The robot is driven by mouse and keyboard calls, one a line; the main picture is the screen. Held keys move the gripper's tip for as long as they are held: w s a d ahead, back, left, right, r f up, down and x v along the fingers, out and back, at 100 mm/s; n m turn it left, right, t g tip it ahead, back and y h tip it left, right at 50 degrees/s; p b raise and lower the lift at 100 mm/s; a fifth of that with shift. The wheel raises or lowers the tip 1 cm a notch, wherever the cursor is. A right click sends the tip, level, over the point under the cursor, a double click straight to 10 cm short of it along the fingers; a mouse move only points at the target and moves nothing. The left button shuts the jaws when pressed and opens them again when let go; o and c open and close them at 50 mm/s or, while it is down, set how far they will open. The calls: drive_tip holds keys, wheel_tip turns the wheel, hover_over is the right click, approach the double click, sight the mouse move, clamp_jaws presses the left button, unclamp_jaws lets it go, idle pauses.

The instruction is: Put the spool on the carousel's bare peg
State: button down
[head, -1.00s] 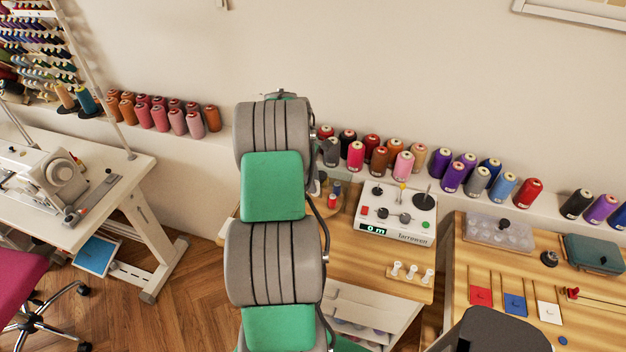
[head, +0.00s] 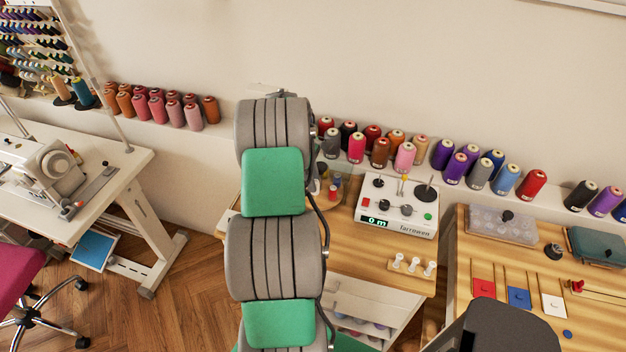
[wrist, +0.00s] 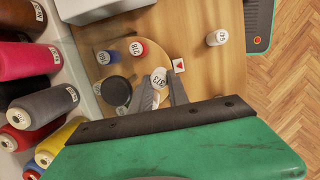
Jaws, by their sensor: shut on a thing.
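A pale spool marked 373 (wrist: 158,77) is between the dark fingers of my gripper (wrist: 163,88) in the wrist view; the gripper is shut on it. It is over or beside the round wooden carousel (wrist: 128,70), and I cannot tell its height above it. I cannot make out the bare peg. In the head view my arm hides the gripper and part of the carousel.
Large thread cones (wrist: 30,58) line the left. The white winder box (head: 398,205) and a rack of white spools (head: 411,266) share the table.

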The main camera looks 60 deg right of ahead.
drive_tip(key=shift+w+b+x, duration=0.2)
drive_tip(key=shift+b+x, duration=0.2)
drive_tip(key=shift+x, duration=0.6)
drive_tip(key=shift+f, duration=0.25)
drive_tip(key=shift+f+b, duration=0.35)
drive_tip(key=shift+f, duration=0.3)
drive_tip(key=c, duration=1.2)
unclamp_jaws()
drive_tip(key=shift+r, duration=0.1)
drive_tip(key=shift+r, duration=0.1)
